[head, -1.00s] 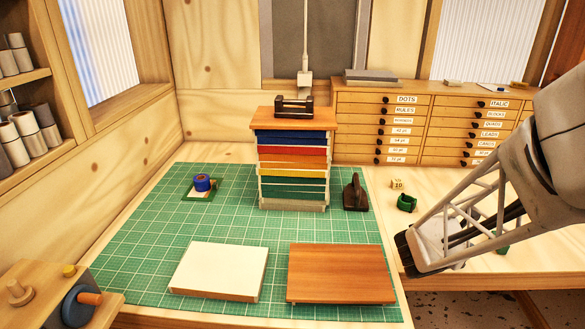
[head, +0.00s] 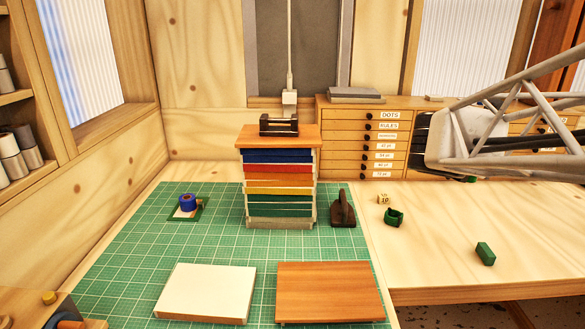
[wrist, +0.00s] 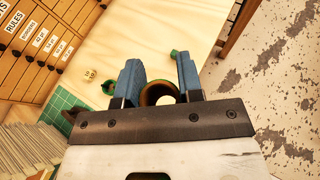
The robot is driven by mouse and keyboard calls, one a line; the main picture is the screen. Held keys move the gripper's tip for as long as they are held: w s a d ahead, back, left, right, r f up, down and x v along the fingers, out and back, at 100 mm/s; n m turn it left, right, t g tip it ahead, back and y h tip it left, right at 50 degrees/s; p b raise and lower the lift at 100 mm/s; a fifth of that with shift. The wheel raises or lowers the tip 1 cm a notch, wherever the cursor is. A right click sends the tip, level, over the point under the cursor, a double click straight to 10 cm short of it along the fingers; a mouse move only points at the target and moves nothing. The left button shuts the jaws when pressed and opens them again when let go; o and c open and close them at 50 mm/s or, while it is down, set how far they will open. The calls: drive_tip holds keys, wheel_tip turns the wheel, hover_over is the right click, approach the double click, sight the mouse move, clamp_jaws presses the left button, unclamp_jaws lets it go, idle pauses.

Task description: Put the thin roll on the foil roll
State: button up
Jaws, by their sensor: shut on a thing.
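My gripper (head: 418,146) is at the right of the head view, raised above the pale table, its dark jaws pointing left. In the wrist view its blue fingers (wrist: 160,78) are shut on a ring-shaped roll, which I take for the thin roll (wrist: 151,90). It has a dark rim and a brown inside, and I look through its open middle. The held roll cannot be made out in the head view. A small blue roll (head: 188,202), probably the foil roll, stands on a green-edged base at the left of the cutting mat, well apart from my gripper.
A tall stack of coloured trays (head: 279,187) stands between my gripper and the blue roll. A dark tool (head: 342,210), numbered cube (head: 384,199), green ring-like piece (head: 393,217) and green block (head: 485,254) stand right of it. White and brown boards (head: 330,291) lie in front.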

wheel_tip(320, 180, up, 6)
drive_tip(key=f, duration=0.1)
drive_tip(key=w+a+r+n+t+y, duration=0.1)
drive_tip(key=w+a+n+t+y, duration=0.1)
drive_tip(key=w+a, duration=0.55)
drive_tip(key=w+a+n+t+y, duration=0.15)
drive_tip(key=w+a, duration=0.35)
drive_tip(key=a, duration=0.6)
drive_tip(key=w+a+r+n+t+y, duration=0.1)
drive_tip(key=w+a+n, duration=0.1)
drive_tip(key=w+a, duration=0.55)
drive_tip(key=w+a+f+n+t+y, duration=0.15)
drive_tip(key=a+n+y, duration=0.5)
drive_tip(key=a, duration=3.35)
wheel_tip(320, 180, down, 26)
drive_tip(key=shift+s+f+m, duration=0.2)
drive_tip(key=shift+m, duration=0.1)
hover_over(189, 194)
drive_tip(key=shift+s+f, duration=0.1)
drive_tip(key=shift+f, duration=0.6)
